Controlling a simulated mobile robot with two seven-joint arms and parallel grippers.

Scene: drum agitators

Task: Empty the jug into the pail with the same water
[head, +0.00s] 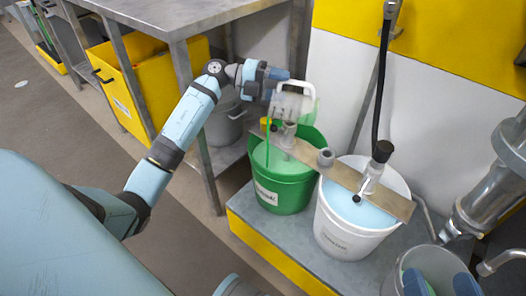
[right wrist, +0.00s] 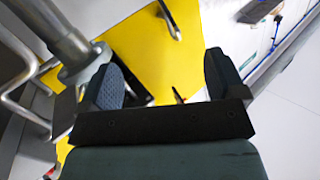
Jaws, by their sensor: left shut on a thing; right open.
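My left gripper (head: 277,86) is shut on the jug (head: 289,106), a see-through vessel with a white handle, and holds it tilted above the green pail (head: 283,190). Some green shows at the jug's right side. A thin green stream (head: 267,145) runs down into the green pail, which holds green water. The white pail (head: 345,240) to the right holds pale blue water. Both pails have labels too small to read.
A flat metal bar (head: 335,172) with fittings lies across both pails. A black hose (head: 382,90) hangs over the white pail. A grey bucket (head: 440,262) stands at lower right, beside metal pipes. A steel table (head: 180,20) and yellow bin (head: 125,85) stand left.

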